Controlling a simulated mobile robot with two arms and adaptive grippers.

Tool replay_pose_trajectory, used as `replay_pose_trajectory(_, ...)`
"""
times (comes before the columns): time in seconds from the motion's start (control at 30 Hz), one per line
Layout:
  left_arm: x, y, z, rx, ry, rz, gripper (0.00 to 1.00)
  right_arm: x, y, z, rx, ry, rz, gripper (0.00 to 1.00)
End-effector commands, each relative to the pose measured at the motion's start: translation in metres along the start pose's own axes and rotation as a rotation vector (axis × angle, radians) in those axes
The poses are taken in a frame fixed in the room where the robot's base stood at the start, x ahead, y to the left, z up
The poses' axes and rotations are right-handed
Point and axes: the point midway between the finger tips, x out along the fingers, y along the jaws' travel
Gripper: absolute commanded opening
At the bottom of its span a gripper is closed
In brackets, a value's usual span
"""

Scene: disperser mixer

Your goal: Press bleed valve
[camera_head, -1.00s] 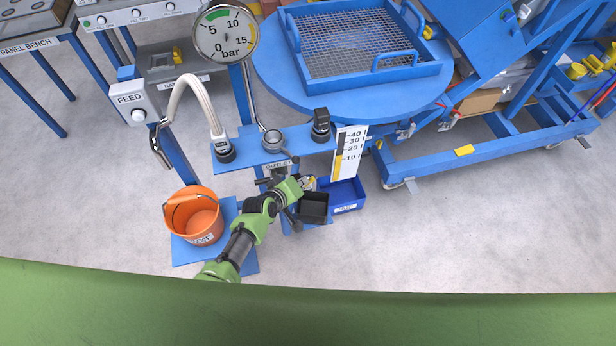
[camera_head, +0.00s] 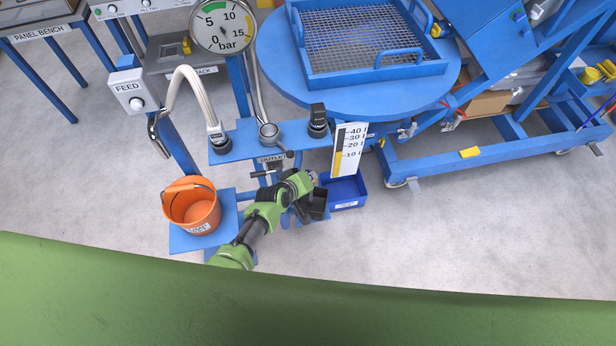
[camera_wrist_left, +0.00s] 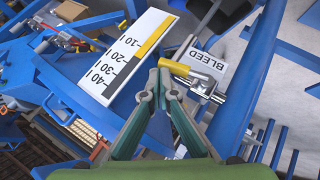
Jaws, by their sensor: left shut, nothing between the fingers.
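The bleed valve (camera_wrist_left: 207,83) shows in the left wrist view as a silver metal body with a yellow part (camera_wrist_left: 174,67) at its left end. A white BLEED label (camera_wrist_left: 205,62) is beside it. My left gripper (camera_wrist_left: 160,66) is shut and empty, its fingertips close to the yellow end; I cannot tell whether they touch. In the head view my left gripper (camera_head: 312,177) reaches over the bins below the blue shelf, and the valve is not clearly visible there. My right gripper is not in view.
An orange bucket (camera_head: 192,206) stands left of my arm. A pressure gauge (camera_head: 222,27) is above.

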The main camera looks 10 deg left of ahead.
Motion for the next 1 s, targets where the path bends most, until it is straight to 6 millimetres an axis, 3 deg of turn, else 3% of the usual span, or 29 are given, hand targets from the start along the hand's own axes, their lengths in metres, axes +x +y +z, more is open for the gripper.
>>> replay_pose_trajectory(0.33, 0.0047, -0.0034, 0.0032, -0.001, 0.000, 0.000, 0.00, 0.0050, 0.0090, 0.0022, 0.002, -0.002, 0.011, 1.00)
replay_pose_trajectory(1.0, 0.0037, -0.0029, 0.0029, -0.001, -0.001, 0.000, 0.00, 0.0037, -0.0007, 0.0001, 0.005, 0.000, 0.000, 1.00)
